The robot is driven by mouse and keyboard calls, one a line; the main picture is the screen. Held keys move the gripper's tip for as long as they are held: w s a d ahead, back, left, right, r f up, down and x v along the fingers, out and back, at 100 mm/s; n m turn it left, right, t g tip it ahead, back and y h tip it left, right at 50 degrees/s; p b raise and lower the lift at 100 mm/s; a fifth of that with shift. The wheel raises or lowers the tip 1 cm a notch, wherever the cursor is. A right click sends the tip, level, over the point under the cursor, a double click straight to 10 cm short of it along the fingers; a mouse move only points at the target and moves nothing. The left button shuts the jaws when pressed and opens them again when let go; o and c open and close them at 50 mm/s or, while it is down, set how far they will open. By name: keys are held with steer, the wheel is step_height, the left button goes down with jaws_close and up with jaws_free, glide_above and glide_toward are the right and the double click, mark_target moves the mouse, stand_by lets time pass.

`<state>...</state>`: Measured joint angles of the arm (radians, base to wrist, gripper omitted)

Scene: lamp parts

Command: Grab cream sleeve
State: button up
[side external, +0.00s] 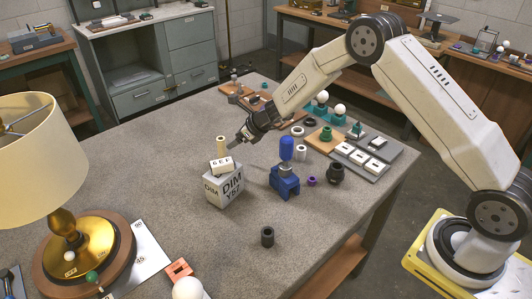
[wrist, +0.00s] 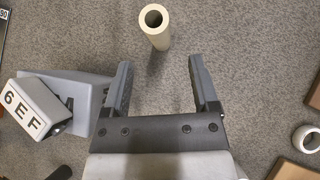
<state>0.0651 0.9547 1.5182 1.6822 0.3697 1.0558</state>
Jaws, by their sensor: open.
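The cream sleeve (wrist: 156,32) is a pale hollow tube on the grey speckled table. In the wrist view it is at the top, just beyond my gripper (wrist: 161,62), in line with the gap between the two fingers. My gripper is open, and nothing is between its fingers. In the side view the sleeve (side external: 221,143) shows behind the lettered blocks, its lower part hidden by them. There my gripper (side external: 236,142) is just to the right of it, tilted down toward the table.
A white lettered block (side external: 222,165) sits on a grey DIM block (side external: 224,189) close to the sleeve. A blue part (side external: 286,180) stands to the right. A white ring (wrist: 306,138) is at the wrist view's right edge. A lamp (side external: 78,240) stands at left.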

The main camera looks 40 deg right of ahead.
mark_target(222, 149)
steer(key=shift+x, duration=1.3)
steer(key=shift+w+a+f, duration=0.1)
steer(key=shift+x, duration=2.4)
steer(key=shift+a, duration=0.1)
jaws_close()
